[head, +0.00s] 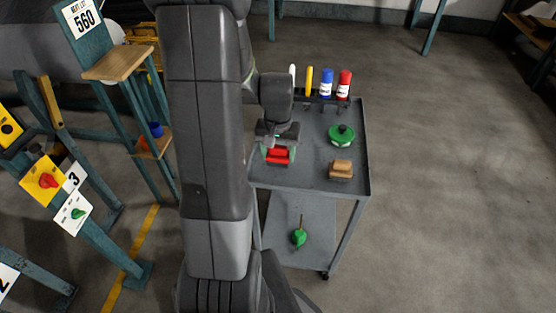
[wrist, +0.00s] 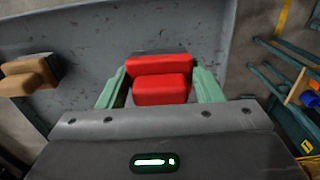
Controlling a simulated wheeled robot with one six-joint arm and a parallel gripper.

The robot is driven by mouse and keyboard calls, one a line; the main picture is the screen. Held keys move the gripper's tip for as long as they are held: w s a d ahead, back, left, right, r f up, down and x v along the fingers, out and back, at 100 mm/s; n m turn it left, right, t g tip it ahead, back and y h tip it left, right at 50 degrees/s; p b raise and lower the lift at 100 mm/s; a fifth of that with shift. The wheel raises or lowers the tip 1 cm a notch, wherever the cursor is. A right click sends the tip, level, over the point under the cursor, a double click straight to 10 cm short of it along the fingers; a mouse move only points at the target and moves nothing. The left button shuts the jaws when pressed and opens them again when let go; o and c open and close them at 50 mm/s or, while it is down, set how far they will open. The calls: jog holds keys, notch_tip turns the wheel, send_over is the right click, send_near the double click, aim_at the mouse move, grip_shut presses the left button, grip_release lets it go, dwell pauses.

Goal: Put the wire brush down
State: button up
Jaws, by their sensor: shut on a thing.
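My gripper (head: 278,150) is shut on a red block-shaped brush, which I take to be the wire brush (head: 277,156). In the wrist view the red brush (wrist: 160,80) sits between the two green fingers, with a stepped red top and a dark edge along its far side. The gripper is over the left part of the grey cart's top (head: 313,150). I cannot tell whether the brush touches the cart top or hangs just above it. Its underside is hidden.
A tan block-shaped brush (head: 341,170) and a green round object (head: 342,135) stand on the cart's right side. A green object (head: 299,237) lies on the lower shelf. The cart's centre is clear.

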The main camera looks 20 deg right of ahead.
aim_at(278, 154)
jog(key=shift+f, duration=1.45)
jog(key=o, duration=0.9)
jog(key=shift+f, duration=0.2)
jog(key=r, duration=0.9)
jog(key=r+p, duration=0.1)
jog(key=r, duration=0.4)
jog(key=shift+s+d, duration=0.15)
jog(key=shift+d, duration=0.2)
jog(key=shift+f, duration=0.1)
